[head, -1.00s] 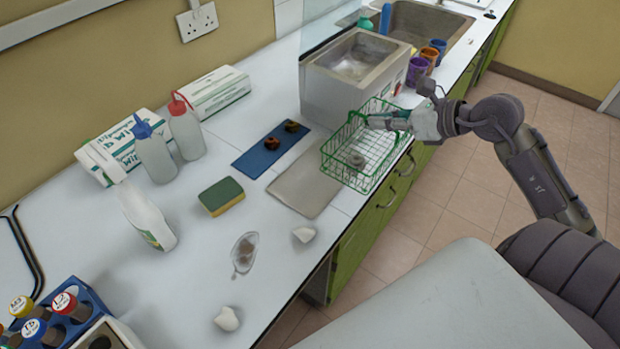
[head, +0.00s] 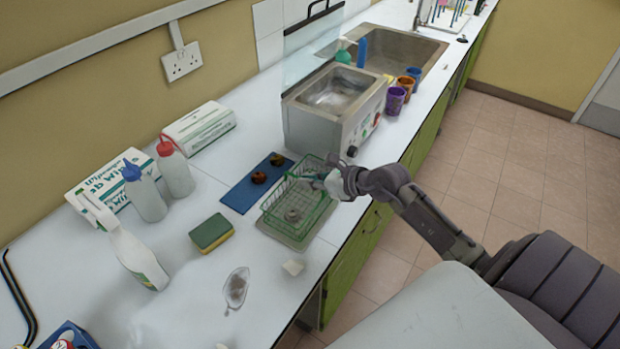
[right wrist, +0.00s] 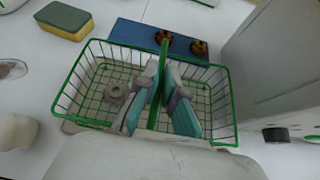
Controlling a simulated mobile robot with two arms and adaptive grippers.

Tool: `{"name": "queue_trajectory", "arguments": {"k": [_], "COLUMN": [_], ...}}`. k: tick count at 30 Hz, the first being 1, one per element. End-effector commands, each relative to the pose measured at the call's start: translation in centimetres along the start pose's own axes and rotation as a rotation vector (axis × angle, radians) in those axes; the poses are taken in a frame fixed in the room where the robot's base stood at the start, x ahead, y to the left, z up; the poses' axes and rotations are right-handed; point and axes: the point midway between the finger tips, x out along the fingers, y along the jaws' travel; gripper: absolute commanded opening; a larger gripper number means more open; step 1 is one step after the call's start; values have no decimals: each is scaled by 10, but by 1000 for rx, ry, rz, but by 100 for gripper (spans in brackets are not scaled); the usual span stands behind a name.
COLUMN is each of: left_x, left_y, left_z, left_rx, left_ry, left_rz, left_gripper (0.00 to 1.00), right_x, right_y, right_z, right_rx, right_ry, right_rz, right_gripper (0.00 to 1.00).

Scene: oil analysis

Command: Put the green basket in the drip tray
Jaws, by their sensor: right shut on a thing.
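The green wire basket (head: 300,205) is over the flat grey drip tray (head: 292,244), whose near edge shows past the basket. The basket looks level; I cannot tell whether its base touches the tray. My right gripper (head: 320,182) is shut on the basket's handle. In the right wrist view, the gripper's fingers (right wrist: 161,85) grip the green handle of the basket (right wrist: 72,78) from both sides. A grey ring-like metal part (right wrist: 117,92) lies inside the basket. Most of the tray is hidden under the basket. My left gripper is not in view.
A blue mat (head: 238,197) with two small brown parts lies behind the basket. A steel bath (head: 310,128) stands close to its right. A sponge (head: 211,233), a white lump (head: 293,267) and a stained dish (head: 236,288) lie to the left and front.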

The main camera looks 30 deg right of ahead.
Motion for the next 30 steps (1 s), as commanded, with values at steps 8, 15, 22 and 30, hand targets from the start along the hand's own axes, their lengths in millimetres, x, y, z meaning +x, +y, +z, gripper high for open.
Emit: {"name": "queue_trajectory", "arguments": {"k": [8, 15, 22, 30], "left_x": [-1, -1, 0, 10], "left_y": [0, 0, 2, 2], "left_z": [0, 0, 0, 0], "left_rx": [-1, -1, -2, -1], "left_ry": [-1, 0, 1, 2], "left_rz": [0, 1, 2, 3], "left_gripper": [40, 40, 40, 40], "right_x": [2, 2, -1, -42], "right_y": [0, 0, 0, -1], "right_z": [-4, -4, -4, -7], "right_rx": [0, 0, 0, -3], "right_ry": [0, 0, 0, 3], "right_rz": [0, 0, -1, -2], "right_gripper": [10, 32, 32, 32]}}
